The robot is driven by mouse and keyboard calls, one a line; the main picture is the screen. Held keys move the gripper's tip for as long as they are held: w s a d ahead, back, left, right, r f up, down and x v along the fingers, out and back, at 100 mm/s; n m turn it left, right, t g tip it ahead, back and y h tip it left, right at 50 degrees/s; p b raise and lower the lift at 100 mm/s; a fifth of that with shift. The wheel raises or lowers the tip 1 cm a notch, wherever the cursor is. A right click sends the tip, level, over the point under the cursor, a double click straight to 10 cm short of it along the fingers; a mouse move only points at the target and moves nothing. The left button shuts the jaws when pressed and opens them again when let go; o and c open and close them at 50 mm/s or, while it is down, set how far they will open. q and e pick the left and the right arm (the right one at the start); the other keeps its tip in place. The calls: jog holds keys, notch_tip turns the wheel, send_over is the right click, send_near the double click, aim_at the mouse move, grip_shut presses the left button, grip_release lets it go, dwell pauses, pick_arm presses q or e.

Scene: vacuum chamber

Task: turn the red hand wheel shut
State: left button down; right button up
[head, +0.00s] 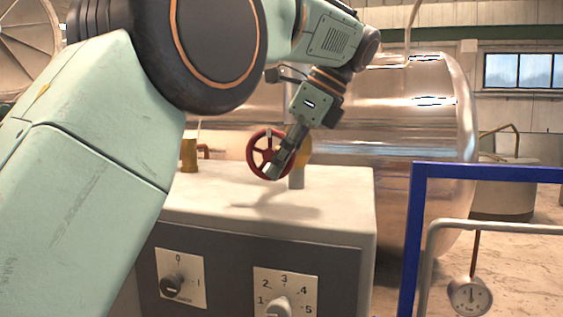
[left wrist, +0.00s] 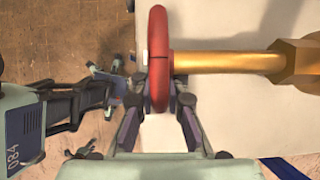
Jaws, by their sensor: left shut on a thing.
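The red hand wheel (head: 256,151) stands upright above the pale cabinet top in the head view. In the left wrist view the wheel (left wrist: 158,30) shows edge-on, on a brass stem (left wrist: 225,62) that runs right to a brass valve body (left wrist: 295,65). My left gripper (head: 275,168) reaches down to the wheel from the upper right. In the left wrist view its fingers (left wrist: 159,95) lie on both sides of the rim and are shut on it. The fingers hide part of the wheel in the head view. My right gripper is not seen in the head view.
The cabinet (head: 330,195) has two dials (head: 172,285) (head: 278,306) on its dark front. A brass fitting (head: 188,155) stands on its top at left. A large shiny tank (head: 425,130) lies behind. A blue frame (head: 420,215) and a gauge (head: 469,295) stand at right.

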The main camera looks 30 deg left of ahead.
pick_arm(q)
jog(key=shift+r, duration=0.1)
dwell(0.3)
jog(key=c, duration=1.4)
grip_release()
jog(key=shift+a, duration=0.1)
jog(key=shift+o, duration=0.2)
